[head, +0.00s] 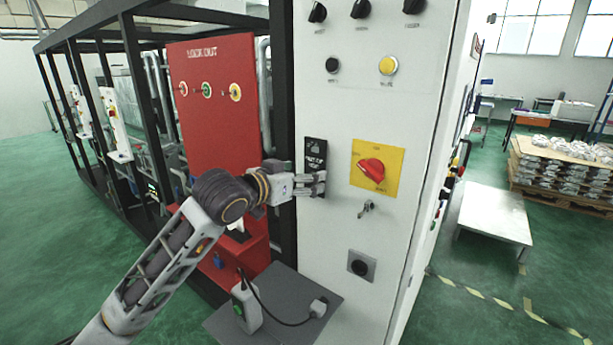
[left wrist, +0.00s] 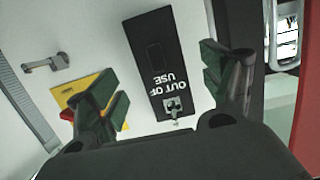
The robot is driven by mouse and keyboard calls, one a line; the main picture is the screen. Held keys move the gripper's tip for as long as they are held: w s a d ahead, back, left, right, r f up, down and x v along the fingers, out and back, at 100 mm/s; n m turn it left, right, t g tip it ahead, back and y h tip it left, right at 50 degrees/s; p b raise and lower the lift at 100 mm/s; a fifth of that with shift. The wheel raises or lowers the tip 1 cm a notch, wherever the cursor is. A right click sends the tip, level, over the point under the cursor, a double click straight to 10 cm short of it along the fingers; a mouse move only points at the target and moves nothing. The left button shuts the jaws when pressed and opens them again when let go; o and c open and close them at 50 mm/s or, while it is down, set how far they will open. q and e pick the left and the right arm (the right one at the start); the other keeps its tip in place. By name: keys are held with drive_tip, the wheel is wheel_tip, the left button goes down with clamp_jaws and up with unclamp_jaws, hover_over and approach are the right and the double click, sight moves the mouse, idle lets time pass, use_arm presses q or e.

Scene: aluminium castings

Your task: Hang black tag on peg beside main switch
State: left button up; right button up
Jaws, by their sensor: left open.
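The black tag (head: 315,153), lettered "OUT OF USE", lies against the white cabinet front, left of the main switch (head: 371,168), a red knob on a yellow plate. In the left wrist view the tag (left wrist: 152,62) appears upside down, with a metal peg (left wrist: 172,104) at its hole end; the tag appears to hang on it. My left gripper (head: 317,184) is open at the tag's lower part in the head view. In the left wrist view its dark fingers stand apart on either side of the tag, with visible gaps. My right gripper is not in view.
A key-like metal handle (head: 366,208) sticks out below the switch, above a black round socket (head: 360,264). A red lockout board (head: 215,110) stands left. A grey shelf (head: 290,325) below holds a corded device (head: 246,305).

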use_arm(q)
drive_tip(key=v, duration=0.9)
idle(0.5)
